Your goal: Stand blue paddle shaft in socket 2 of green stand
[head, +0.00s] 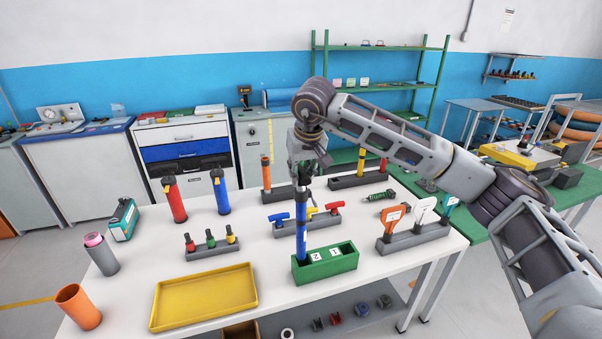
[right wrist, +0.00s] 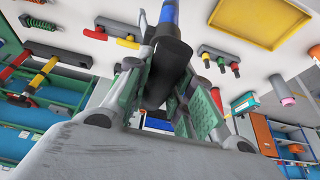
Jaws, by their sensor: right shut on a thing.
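The blue paddle shaft (head: 301,222) stands upright in the head view, with a dark upper end. My right gripper (head: 304,178) is shut on this dark end from above. In the right wrist view, my right gripper (right wrist: 168,88) has its green-padded fingers on both sides of the dark part, and the blue shaft (right wrist: 170,12) runs out at the top. The green stand (head: 330,268) is on the white table, with labels 2 and 1 on it. The shaft's lower end is at the stand's left end, beside label 2. I cannot tell how deep it sits. My left gripper is out of view.
A yellow tray (head: 205,298) lies left of the stand. A grey holder with paddle-like tools (head: 415,236) stands to the right. A grey block with coloured handles (head: 322,221) is close behind the shaft. Red (head: 175,200) and blue (head: 220,192) cylinders stand farther back.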

